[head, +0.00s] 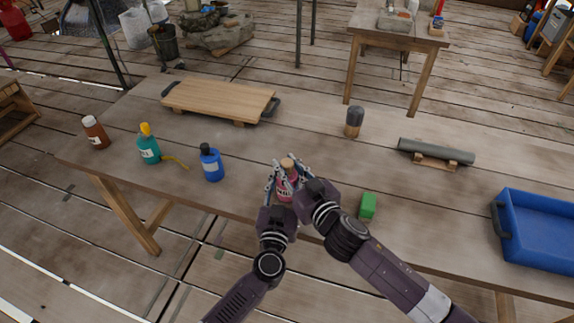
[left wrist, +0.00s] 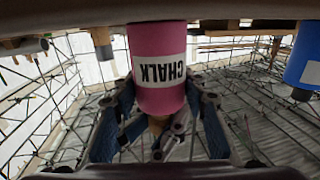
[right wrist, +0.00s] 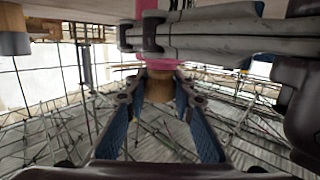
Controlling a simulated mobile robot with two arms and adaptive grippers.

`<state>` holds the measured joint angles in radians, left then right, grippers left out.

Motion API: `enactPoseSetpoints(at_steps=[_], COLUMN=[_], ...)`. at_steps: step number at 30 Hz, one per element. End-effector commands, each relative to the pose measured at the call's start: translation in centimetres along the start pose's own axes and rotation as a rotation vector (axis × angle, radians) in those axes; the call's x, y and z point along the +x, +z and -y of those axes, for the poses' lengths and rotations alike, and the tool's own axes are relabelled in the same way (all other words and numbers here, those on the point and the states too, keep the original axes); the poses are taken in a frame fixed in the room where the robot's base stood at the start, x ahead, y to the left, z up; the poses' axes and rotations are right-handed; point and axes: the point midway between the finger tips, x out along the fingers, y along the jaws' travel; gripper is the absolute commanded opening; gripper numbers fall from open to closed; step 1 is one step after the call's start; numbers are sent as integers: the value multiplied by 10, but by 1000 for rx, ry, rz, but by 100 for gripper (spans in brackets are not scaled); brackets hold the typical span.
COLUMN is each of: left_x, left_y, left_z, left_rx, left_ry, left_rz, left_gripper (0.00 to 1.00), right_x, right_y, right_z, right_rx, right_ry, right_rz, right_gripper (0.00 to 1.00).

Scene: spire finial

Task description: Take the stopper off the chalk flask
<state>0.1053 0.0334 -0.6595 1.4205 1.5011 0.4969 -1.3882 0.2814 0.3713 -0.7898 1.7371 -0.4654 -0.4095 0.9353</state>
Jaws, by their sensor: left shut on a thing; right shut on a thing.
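The pink chalk flask (head: 286,190) stands upright near the table's front edge, partly hidden by my grippers. Its label, reading CHALK, shows upside down in the left wrist view (left wrist: 160,72). My left gripper (head: 279,186) is shut on the flask body, one finger on each side. The tan cork stopper (head: 288,163) is at the flask's top; in the right wrist view the stopper (right wrist: 158,88) meets the pink flask with no clear gap. My right gripper (right wrist: 158,95) is shut on the stopper, with a finger on each side.
A blue bottle (head: 211,164), a teal bottle (head: 149,150) and a brown bottle (head: 95,132) stand to the left. A green block (head: 367,206) lies close right of my right gripper. A wooden board (head: 218,100), a grey cylinder (head: 436,151) and a blue tray (head: 540,232) are farther off.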

Motion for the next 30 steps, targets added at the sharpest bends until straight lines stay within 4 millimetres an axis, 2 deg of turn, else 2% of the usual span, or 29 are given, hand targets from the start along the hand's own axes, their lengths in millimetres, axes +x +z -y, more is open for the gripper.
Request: enactPoseSetpoints(at_steps=[18, 30], left_x=[0, 0], left_y=[-1, -1], left_z=[0, 0], left_rx=[0, 0], left_ry=[0, 0], left_rz=[-1, -1], left_gripper=[0, 0], right_x=[-3, -3], right_y=[-20, -22], right_z=[0, 0], right_rx=[0, 0], right_ry=[-1, 0], right_rz=[-2, -1], right_gripper=[0, 0])
